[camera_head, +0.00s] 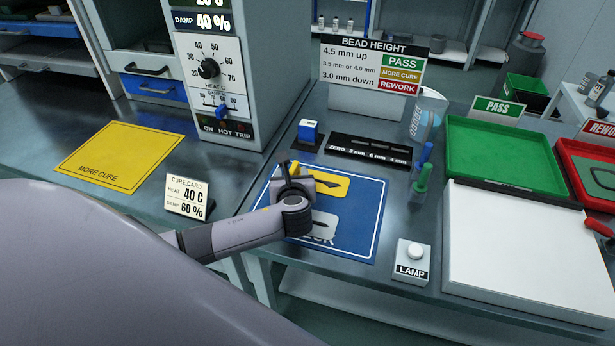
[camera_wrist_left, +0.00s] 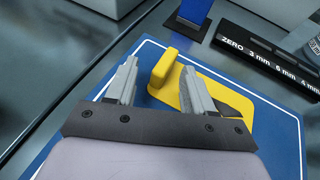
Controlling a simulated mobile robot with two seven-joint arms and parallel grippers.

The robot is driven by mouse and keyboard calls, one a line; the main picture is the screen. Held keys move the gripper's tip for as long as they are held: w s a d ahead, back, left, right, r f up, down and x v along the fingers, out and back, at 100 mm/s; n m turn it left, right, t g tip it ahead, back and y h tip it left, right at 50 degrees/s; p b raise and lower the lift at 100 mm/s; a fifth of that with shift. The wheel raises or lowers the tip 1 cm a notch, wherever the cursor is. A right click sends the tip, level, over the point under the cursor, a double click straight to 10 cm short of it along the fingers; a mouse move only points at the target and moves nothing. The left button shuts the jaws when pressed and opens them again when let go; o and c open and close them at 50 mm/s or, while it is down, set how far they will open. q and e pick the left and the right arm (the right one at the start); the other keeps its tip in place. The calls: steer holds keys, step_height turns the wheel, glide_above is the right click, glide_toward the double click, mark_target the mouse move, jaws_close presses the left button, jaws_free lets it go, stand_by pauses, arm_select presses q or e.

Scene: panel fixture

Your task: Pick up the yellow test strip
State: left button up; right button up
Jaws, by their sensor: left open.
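The yellow test strip (camera_head: 330,183) lies on the blue check mat (camera_head: 367,215), with a dark mark on its face. In the left wrist view the strip (camera_wrist_left: 225,95) has a raised yellow tab (camera_wrist_left: 162,70) at its left end. My left gripper (camera_head: 291,172) is over the mat at the strip's left end. In the left wrist view its open fingers (camera_wrist_left: 160,75) show on either side of the tab. I cannot tell how far down they reach. The gripper hides part of the strip. My right gripper is not in view.
A pale piece (camera_head: 324,224) lies lower on the mat, partly behind my left arm. Behind the mat are a blue block (camera_head: 308,131) and a black gauge bar (camera_head: 368,150). Blue and green pens (camera_head: 420,183) stand to the right. A lamp box (camera_head: 412,260) is at the front.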

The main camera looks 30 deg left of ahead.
arm_select(q)
jaws_close()
steer(key=shift+r, duration=0.1)
